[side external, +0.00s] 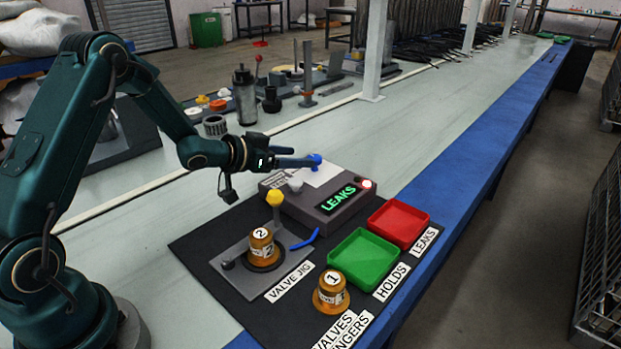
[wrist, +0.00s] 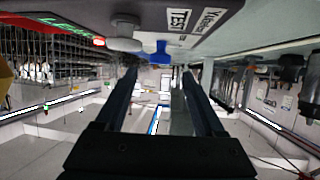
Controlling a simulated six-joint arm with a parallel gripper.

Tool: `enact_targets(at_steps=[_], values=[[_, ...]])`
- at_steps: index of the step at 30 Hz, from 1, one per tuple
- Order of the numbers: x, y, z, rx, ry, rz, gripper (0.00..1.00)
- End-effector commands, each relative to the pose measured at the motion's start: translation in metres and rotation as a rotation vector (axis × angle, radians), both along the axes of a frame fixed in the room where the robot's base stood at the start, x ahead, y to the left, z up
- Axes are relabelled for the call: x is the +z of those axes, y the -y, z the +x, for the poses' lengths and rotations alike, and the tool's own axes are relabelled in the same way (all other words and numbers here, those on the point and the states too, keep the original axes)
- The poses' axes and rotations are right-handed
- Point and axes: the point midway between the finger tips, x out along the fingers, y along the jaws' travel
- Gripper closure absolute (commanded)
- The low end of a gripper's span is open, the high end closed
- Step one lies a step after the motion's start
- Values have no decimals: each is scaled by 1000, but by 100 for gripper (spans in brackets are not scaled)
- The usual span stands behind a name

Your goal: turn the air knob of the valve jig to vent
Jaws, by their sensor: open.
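The air knob (side external: 314,158) is blue and sits on top of the grey tester box (side external: 322,222) behind the valve jig (side external: 228,250). In the wrist view the blue knob (wrist: 160,52) shows just past my fingertips, between their lines, next to a label reading TEST. My gripper (side external: 303,162) is open and empty, with its fingers level and the tips at the knob. Whether they touch it I cannot tell. The wrist view shows the two fingers (wrist: 159,78) apart. A brown valve marked 2 (side external: 262,244) stands on the jig.
A white knob (side external: 295,184) is close by on the box, whose display (side external: 339,198) reads LEAKS. A yellow ball-topped lever (side external: 276,199) rises from the jig. Valve 1 (side external: 331,293), a green tray (side external: 364,231) and a red tray (side external: 425,215) stand in front.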

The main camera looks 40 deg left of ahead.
Motion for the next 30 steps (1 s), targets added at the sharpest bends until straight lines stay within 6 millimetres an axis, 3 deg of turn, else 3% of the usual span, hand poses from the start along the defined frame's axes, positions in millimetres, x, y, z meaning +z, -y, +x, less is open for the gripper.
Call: enact_targets(at_steps=[15, 28, 29, 30], values=[[-18, 5, 40, -2, 2, 2, 29], [-21, 6, 47, -1, 2, 2, 29], [-21, 6, 47, -1, 2, 2, 33], [-21, 6, 47, -1, 2, 2, 48]])
